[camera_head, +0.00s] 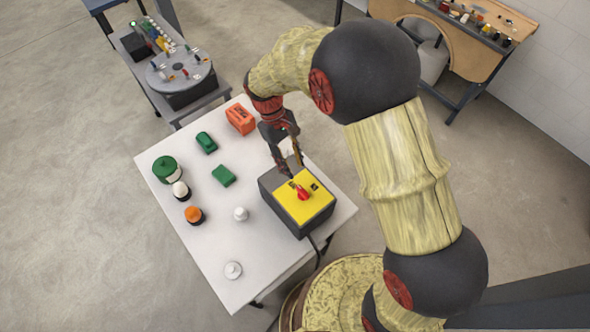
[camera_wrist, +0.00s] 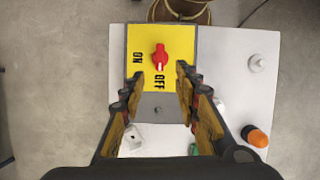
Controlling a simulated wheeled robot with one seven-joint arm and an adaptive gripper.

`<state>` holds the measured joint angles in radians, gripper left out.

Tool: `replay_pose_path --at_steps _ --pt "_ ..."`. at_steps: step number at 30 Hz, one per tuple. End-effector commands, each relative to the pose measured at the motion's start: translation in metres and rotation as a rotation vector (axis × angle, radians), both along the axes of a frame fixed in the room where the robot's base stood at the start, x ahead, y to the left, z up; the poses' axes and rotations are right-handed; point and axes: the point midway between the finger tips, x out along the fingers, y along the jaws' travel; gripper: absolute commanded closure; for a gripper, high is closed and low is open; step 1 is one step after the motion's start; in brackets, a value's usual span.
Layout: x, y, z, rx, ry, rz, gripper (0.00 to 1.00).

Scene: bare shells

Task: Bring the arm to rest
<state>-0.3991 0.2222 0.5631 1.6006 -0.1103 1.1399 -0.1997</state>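My gripper (camera_head: 292,165) is over the near right part of a white table (camera_head: 215,255), just above a dark box with a yellow top (camera_head: 322,205). A red knob (camera_head: 303,193) stands on the yellow top. In the wrist view, my gripper (camera_wrist: 157,85) has its fingers wide apart with nothing between them. The red knob (camera_wrist: 160,57) is beyond the fingertips, and its narrow end seems to point to the OFF label. The ON label is to its left. I cannot tell the exact gap between fingertips and box.
A green round piece (camera_head: 167,169), an orange-and-black piece (camera_head: 194,215), a white piece (camera_head: 240,213), a green block (camera_head: 223,175) and an orange box (camera_head: 240,118) stand on the table. A grey bench with a turntable (camera_head: 180,75) is behind. Open floor lies left.

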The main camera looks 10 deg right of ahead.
Motion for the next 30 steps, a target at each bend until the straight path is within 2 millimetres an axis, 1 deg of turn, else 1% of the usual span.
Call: replay_pose_path --at_steps 4,18,20,22,24,26,30 --pt "0.001 0.001 0.002 0.000 0.000 0.000 0.68" --pt "0.001 0.001 0.002 -0.001 -0.002 -0.004 0.68" --pt "0.003 0.002 0.001 -0.001 -0.015 -0.018 0.68" --pt "-0.006 0.000 -0.007 -0.003 -0.014 -0.044 0.68" --pt "-0.017 -0.002 -0.010 -0.004 -0.012 -0.065 0.68" --pt "-0.026 -0.004 -0.003 0.003 -0.028 -0.087 0.68" --pt "-0.042 -0.017 0.018 0.036 -0.096 -0.156 0.68"
